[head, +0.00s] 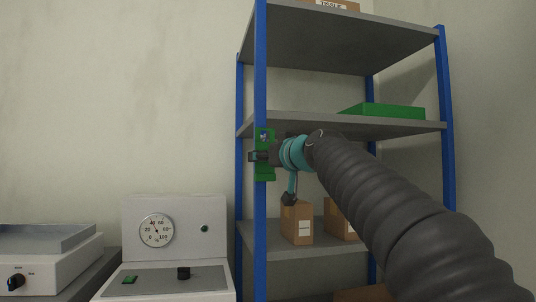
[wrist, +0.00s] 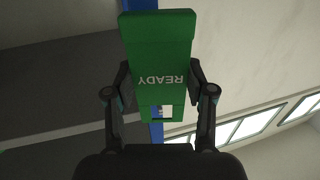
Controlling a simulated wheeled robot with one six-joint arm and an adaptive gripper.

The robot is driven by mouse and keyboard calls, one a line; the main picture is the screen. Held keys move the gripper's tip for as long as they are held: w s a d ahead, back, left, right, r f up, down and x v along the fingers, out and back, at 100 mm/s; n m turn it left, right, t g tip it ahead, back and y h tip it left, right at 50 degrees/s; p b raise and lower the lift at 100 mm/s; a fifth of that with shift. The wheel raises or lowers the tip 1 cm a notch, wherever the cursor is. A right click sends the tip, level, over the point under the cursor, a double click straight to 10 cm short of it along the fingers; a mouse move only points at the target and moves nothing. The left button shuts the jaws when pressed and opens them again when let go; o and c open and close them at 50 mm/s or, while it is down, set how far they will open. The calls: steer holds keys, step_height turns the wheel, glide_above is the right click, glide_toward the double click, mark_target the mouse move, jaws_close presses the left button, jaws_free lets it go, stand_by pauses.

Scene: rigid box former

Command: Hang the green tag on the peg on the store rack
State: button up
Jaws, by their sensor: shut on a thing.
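The green tag (wrist: 158,50) fills the middle of the wrist view, with READY lettering upside down in the picture. A slot at its lower end shows blue post and pale wall behind. My gripper (wrist: 160,88) is shut on the tag's side edges, one finger on each side. In the head view the tag (head: 265,174) stands upright in front of the rack's front left blue post, its slot end up, with my gripper (head: 262,156) across its middle. I cannot make out the peg, or whether the tag touches the post.
The store rack (head: 260,220) has blue posts and grey shelves. A green tray (head: 390,111) lies on the middle shelf, and cardboard boxes (head: 297,223) stand on the lower one.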

steer(key=shift+w+a+p, duration=0.2)
steer(key=shift+w+p, duration=0.1)
steer(key=shift+w, duration=0.35)
steer(key=shift+w+a+f+b, duration=0.15)
steer(key=shift+w+f+b, duration=0.25)
steer(key=shift+w+f, duration=0.1)
steer(key=o, duration=1)
